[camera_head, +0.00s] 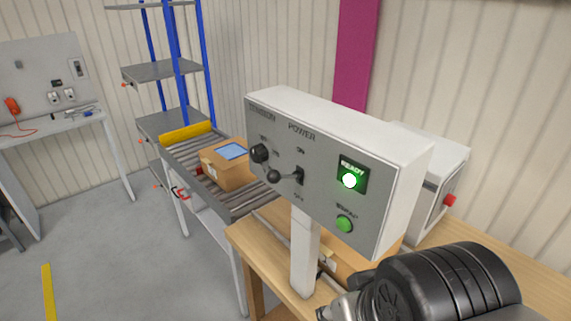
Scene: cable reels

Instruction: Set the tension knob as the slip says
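A grey control panel (325,195) in a white housing stands on a white post. The tension knob (260,153) is a black round knob at the panel's left, under a partly legible label; its setting is too small to read. Beside it are a dark ball-ended lever (274,176) and the POWER switch (299,176). A blue-and-white sheet (233,151), possibly the slip, lies on a cardboard box (228,171); its writing is unreadable. A black part of my arm fills the bottom right. I see no gripper fingers.
The post stands at a wooden bench (262,245). A roller conveyor (184,151) with the box lies behind left. A white machine with a red button (450,200) stands right.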

